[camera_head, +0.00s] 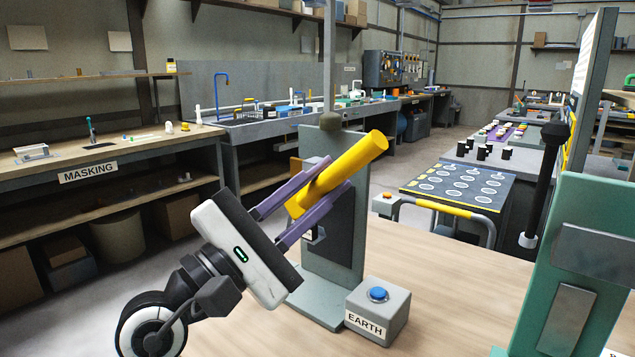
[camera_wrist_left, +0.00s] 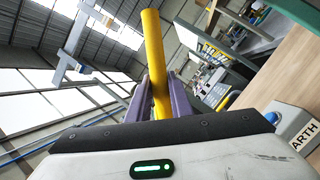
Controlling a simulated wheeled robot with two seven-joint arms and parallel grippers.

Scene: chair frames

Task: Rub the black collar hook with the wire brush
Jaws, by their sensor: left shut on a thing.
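My left gripper (camera_head: 300,208) has purple fingers and is shut on a thick yellow handle (camera_head: 346,166), which I take to be the wire brush; no bristles are visible. The handle is tilted, its upper end to the right, in front of a grey-green upright stand (camera_head: 348,268). In the left wrist view, the yellow handle (camera_wrist_left: 153,50) stands between the purple fingers (camera_wrist_left: 160,98). A small dark piece (camera_head: 318,233) shows just below the fingers against the stand; I cannot tell whether it is the black collar hook. My right gripper is not in view.
A grey box labelled EARTH (camera_head: 378,312) with a blue button (camera_head: 378,294) stands beside the stand's base. A teal stand (camera_head: 580,265) is at the right. A thin rod (camera_head: 329,60) rises above the stand.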

